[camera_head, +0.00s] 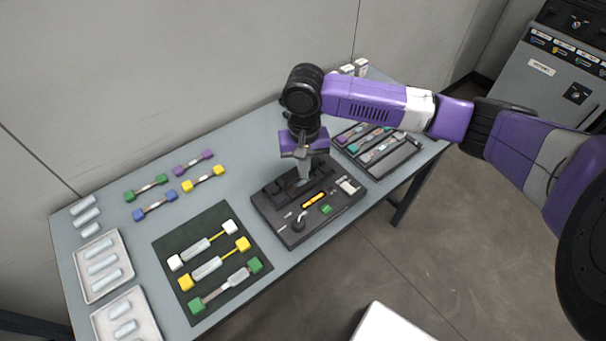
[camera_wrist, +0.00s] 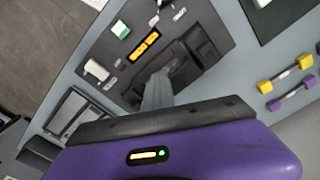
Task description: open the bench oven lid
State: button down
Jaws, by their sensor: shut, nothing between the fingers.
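The bench oven is not labelled; the dark splicing unit (camera_head: 290,227) on the table has a lit orange display, a green button, a knob and a white switch. It also shows in the wrist view (camera_wrist: 122,35). A raised dark part, which may be the lid, lies along its back. My gripper (camera_head: 305,176) points down over this part, and its fingers (camera_wrist: 157,92) are shut with nothing between them. The fingertips are at or just above the unit; I cannot tell whether they touch. The fingers and gripper body hide some of the part beneath.
A dark mat (camera_head: 213,287) with several splice pieces lies to the left, and white trays (camera_head: 89,291) stand farther left. Coloured pieces (camera_head: 154,206) lie at the back left. A black divided tray (camera_head: 408,152) is close on the right. A grey cabinet (camera_head: 548,85) stands beyond.

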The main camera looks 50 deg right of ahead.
jog(key=shift+s+f, duration=0.2)
jog(key=shift+f, duration=0.45)
jog(key=shift+w, duration=0.3)
jog(key=shift+w+d+r+p, duration=0.2)
jog(key=shift+w+r+p, duration=0.5)
jog(key=shift+p, duration=0.3)
jog(key=shift+r, duration=0.35)
jog(key=shift+w+d+r+p, duration=0.2)
jog(key=shift+w+r+p, duration=0.3)
jog(key=shift+p, duration=0.3)
